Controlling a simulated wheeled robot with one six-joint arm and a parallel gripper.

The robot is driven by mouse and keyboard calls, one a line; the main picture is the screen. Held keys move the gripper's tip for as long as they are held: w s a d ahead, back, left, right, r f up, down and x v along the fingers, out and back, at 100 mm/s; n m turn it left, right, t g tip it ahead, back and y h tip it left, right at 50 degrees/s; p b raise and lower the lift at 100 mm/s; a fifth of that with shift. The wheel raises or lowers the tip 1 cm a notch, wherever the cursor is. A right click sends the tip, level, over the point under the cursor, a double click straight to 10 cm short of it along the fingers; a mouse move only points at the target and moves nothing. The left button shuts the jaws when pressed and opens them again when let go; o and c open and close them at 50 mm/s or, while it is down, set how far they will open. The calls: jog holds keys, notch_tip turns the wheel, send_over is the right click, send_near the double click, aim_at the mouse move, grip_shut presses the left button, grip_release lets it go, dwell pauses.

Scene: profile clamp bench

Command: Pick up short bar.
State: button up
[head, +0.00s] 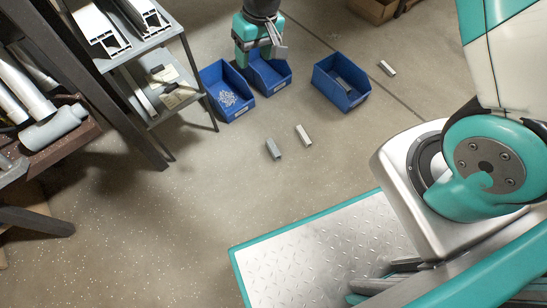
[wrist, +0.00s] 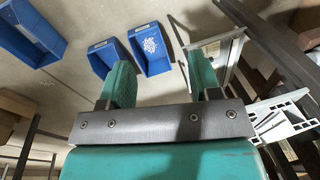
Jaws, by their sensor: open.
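Several short bars lie on the floor in the head view: a grey bar (head: 273,148), a lighter bar (head: 303,135) close to its right, and another light bar (head: 387,68) right of the blue bins. One more grey bar (head: 343,85) lies inside the right blue bin. I cannot tell which one the task means. My gripper (head: 258,55) is above the middle blue bin, up and left of the two near bars and apart from them. In the wrist view my gripper (wrist: 164,72) is open, with nothing between its teal fingers. No bar shows clearly there.
The left blue bin (head: 229,95) holds small pale pieces; the middle bin (head: 268,78) and right bin (head: 336,95) stand beside it. A metal shelf (head: 160,85) with profiles stands at the left. The floor around the two near bars is clear. My platform fills the lower right.

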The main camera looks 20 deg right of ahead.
notch_tip(320, 180, down, 18)
jog(key=w+d+m+h+b, duration=0.1)
jog(key=w+d+b, duration=0.1)
jog(key=b, duration=0.2)
jog(key=h+b, duration=0.1)
jog(key=b, duration=1)
send_over(273, 146)
jog(key=shift+m, duration=0.3)
jog(key=f, duration=2.6)
jog(key=shift+w+a+f, duration=0.1)
jog(key=shift+a+f, duration=0.1)
jog(key=shift+f, duration=0.2)
notch_tip(273, 146, down, 6)
jog(key=b, duration=0.4)
jog(key=shift+d, duration=0.15)
jog(key=shift+r, duration=0.1)
jog(key=shift+c, duration=0.4)
jog(key=c, duration=1)
